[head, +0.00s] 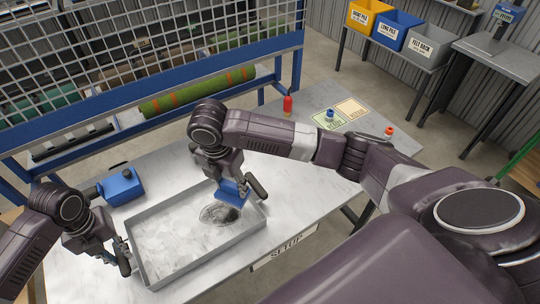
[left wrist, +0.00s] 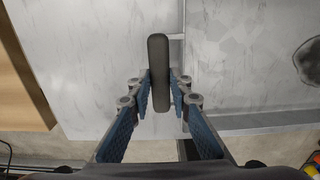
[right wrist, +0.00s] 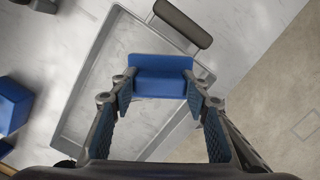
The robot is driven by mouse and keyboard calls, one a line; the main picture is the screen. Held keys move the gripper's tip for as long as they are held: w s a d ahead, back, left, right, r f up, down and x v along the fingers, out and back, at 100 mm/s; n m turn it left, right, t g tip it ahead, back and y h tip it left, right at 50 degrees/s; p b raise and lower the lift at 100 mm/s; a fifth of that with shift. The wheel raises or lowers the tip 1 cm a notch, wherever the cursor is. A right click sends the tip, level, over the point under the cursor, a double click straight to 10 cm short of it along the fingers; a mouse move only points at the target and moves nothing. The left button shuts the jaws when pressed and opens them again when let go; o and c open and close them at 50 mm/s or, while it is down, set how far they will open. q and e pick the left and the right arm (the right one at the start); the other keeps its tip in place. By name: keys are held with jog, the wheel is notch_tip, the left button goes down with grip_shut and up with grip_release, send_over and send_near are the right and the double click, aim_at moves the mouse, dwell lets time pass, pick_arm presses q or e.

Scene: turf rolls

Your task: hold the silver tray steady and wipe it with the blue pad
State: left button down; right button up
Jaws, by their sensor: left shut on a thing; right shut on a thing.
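The silver tray (head: 190,257) lies on the white table, with a dark handle at each short end. A dark round smudge (head: 217,215) marks its floor near the right end. It also shows at the right edge of the left wrist view (left wrist: 309,62). My left gripper (head: 121,258) is shut on the tray's left handle (left wrist: 159,75). My right gripper (head: 233,184) is shut on the blue pad (head: 231,194) above the tray's right end, close to the smudge. The pad also shows between the fingers in the right wrist view (right wrist: 160,84). Whether it touches the tray is unclear.
A blue box (head: 122,187) stands behind the tray's left end. A blue-framed mesh rack (head: 150,50) holding green rolls stands behind the table. A red bottle (head: 288,104), small cards and capped items stand at the table's far right. Yellow, blue and grey bins (head: 395,32) are beyond.

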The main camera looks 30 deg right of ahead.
jog(key=a+n, duration=0.3)
jog(key=a, duration=0.4)
jog(key=shift+s+a+f, duration=0.1)
jog(key=shift+s+f, duration=0.05)
jog(key=shift+f, duration=1.55)
jog(key=shift+s+a+f, duration=0.1)
jog(key=shift+f, duration=1.6)
jog(key=shift+d+f, duration=0.25)
jog(key=shift+d, duration=0.45)
jog(key=shift+c, duration=0.4)
jog(key=shift+d, duration=1.5)
jog(key=a, duration=0.4)
jog(key=shift+w+a, duration=0.2)
jog(key=shift+w, duration=1.2)
jog(key=shift+w+d+f, duration=0.1)
jog(key=shift+d, duration=2.15)
jog(key=a, duration=0.4)
jog(key=shift+a, duration=0.15)
jog(key=shift+a+r, duration=0.15)
jog(key=shift+r, duration=0.05)
notch_tip(320, 180, up, 8)
